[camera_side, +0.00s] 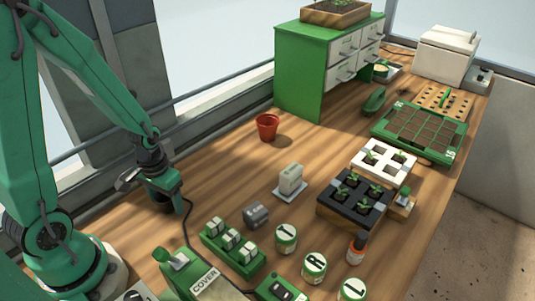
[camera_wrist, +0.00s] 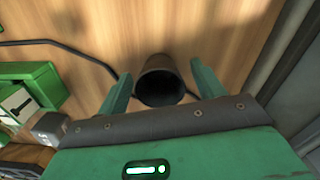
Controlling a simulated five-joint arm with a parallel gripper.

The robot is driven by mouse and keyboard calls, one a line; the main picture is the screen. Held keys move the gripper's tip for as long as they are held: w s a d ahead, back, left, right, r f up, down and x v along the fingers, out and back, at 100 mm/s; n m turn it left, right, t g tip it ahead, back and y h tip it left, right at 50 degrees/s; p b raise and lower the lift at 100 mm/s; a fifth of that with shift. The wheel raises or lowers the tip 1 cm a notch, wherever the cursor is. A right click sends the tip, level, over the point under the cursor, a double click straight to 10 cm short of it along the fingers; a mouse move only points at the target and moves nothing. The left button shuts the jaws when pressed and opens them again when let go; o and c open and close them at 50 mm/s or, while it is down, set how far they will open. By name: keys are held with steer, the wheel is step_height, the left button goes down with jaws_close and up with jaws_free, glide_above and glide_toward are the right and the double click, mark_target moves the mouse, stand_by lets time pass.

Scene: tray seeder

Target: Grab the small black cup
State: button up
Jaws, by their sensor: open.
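The small black cup (camera_wrist: 160,82) shows in the wrist view, its dark open mouth facing my camera. It stands on the wooden table between the two green fingers of my gripper (camera_wrist: 161,90). The fingers are open, with a visible gap on each side of the cup. In the side view my gripper (camera_side: 163,188) is low over the table at the left. The cup is hard to make out there among the dark gripper parts.
A dark cable (camera_wrist: 88,55) runs on the table left of the cup. A green holder with white blocks (camera_side: 232,246) and a grey block (camera_side: 255,215) stand to the right. A terracotta pot (camera_side: 267,127) stands farther back. Wood between pot and gripper is clear.

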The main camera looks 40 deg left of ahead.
steer(key=c, duration=1)
steer(key=shift+c, duration=0.2)
steer(key=shift+r, duration=1.6)
steer(key=s+d+r, duration=0.4)
steer(key=d+r, duration=0.3)
steer(key=d, duration=0.4)
steer(key=shift+r, duration=0.4)
